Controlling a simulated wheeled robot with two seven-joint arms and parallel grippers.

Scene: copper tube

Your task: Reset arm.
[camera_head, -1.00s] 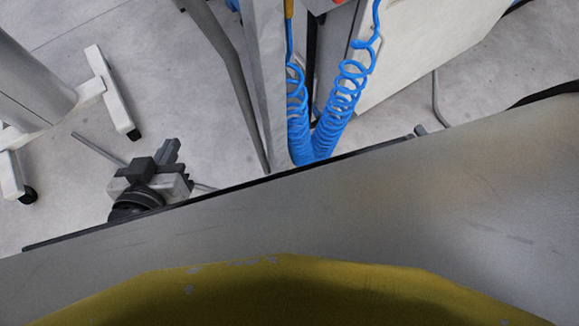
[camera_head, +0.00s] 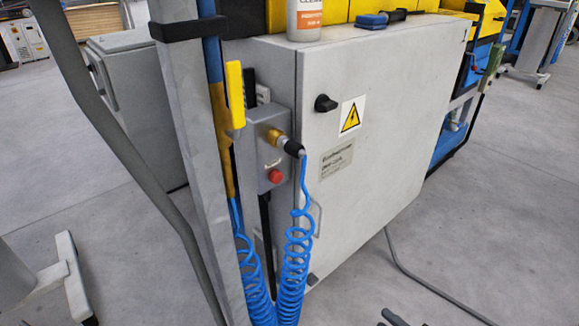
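No copper tube is in view. The head view is filled by a grey electrical cabinet (camera_head: 375,130) with a black knob and a yellow warning sign, standing behind a grey metal post (camera_head: 185,130).
A coiled blue hose (camera_head: 292,265) hangs beside the post from a small control box (camera_head: 268,150) with a red button. A white wheeled stand leg (camera_head: 72,285) is at lower left. A cable (camera_head: 425,280) lies on the floor (camera_head: 500,190), which is open at right.

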